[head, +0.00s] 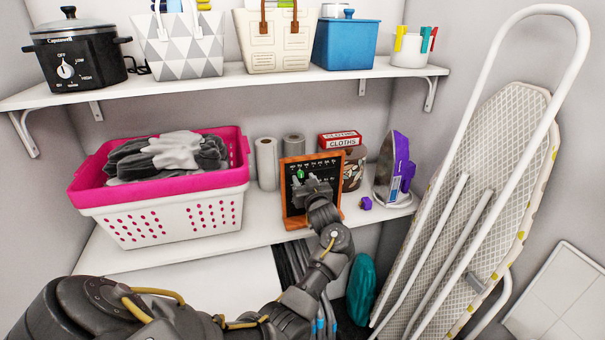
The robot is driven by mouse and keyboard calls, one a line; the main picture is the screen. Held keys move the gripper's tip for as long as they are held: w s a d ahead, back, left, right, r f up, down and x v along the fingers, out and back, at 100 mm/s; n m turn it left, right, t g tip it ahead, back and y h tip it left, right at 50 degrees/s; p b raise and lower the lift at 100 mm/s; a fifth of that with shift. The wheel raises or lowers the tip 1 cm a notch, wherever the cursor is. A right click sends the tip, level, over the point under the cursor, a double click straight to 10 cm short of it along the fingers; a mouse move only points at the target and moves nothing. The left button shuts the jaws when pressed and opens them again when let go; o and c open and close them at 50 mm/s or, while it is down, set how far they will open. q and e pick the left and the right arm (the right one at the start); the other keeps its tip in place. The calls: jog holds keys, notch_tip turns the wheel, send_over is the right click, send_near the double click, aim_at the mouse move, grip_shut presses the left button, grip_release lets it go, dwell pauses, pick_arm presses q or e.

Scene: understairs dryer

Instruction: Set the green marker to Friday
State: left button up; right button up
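A black board in an orange-brown wooden frame (284,206) stands on the lower shelf, with a row of small pale markings near its top, too small to read. A small green marker (300,174) shows on the left part of the board, below that row. My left gripper (305,181) is in front of the board, with its fingertips just below and beside the green marker. It hides the middle of the board. I cannot tell whether the fingers touch the marker or how far apart they are. My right gripper is out of view.
A pink and white laundry basket (160,222) stands left of the board. Paper rolls (267,165), a red cloths box (340,139), a purple iron (394,168) and a small purple block (366,203) are around it. An ironing board (480,190) leans at right.

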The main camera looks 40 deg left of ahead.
aim_at(301, 174)
pick_arm(q)
jog(key=shift+x, duration=1.25)
jog(key=shift+c, duration=0.4)
grip_shut()
